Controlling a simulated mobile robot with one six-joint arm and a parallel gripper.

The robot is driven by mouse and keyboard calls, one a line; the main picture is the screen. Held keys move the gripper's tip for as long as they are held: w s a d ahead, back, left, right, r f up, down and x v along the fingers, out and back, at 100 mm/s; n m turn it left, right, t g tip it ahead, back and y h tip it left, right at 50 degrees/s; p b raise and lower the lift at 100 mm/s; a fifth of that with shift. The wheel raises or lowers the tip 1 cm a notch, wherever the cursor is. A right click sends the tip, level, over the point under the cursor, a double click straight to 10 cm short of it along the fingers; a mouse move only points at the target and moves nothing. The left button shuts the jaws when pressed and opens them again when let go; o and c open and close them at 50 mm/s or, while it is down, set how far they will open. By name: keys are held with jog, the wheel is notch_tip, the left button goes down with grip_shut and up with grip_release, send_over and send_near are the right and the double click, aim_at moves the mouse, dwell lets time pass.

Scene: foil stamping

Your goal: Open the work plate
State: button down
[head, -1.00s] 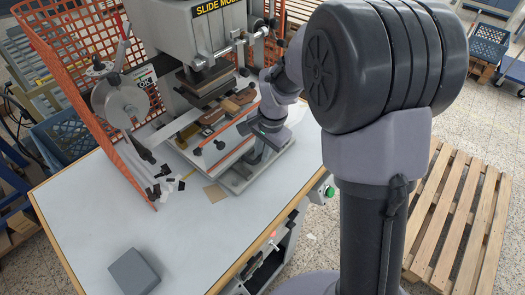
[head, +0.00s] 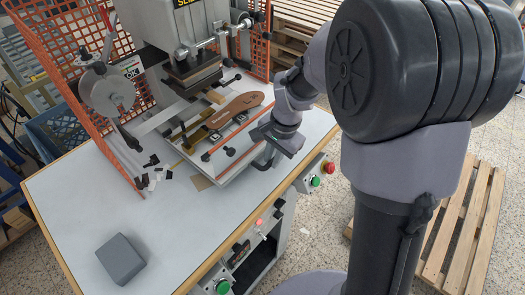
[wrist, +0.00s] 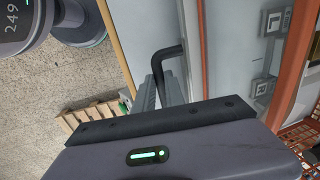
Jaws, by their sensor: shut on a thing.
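The work plate (head: 222,165) is a pale slide on the stamping press, with an orange-red bar (head: 228,136) and black knobs along it. It sticks out in front of the press head (head: 192,68). A brown shaped piece (head: 236,108) lies on it. My gripper (head: 265,158) is at the plate's right end, beside the table's edge. In the wrist view my gripper (wrist: 166,88) is shut on the black bent handle (wrist: 168,54). The plate's pale surface (wrist: 228,45) shows to its right. The grip on the handle is partly hidden by my gripper's body.
A grey block (head: 121,259) lies on the white table (head: 75,205). Small black and white scraps (head: 150,174) lie left of the plate. An orange mesh guard (head: 62,50) stands behind. A control box with a red button (head: 328,167) is on the table's front side.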

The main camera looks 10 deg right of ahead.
jog(key=s+d+b, duration=0.1)
jog(key=s+d, duration=0.5)
jog(key=s, duration=0.2)
jog(key=shift+s, duration=0.2)
jog(key=c, duration=1.4)
grip_release()
notch_tip(320, 180, up, 17)
jog(key=s+d+p, duration=0.2)
jog(key=p, duration=0.4)
jog(key=shift+s, duration=0.25)
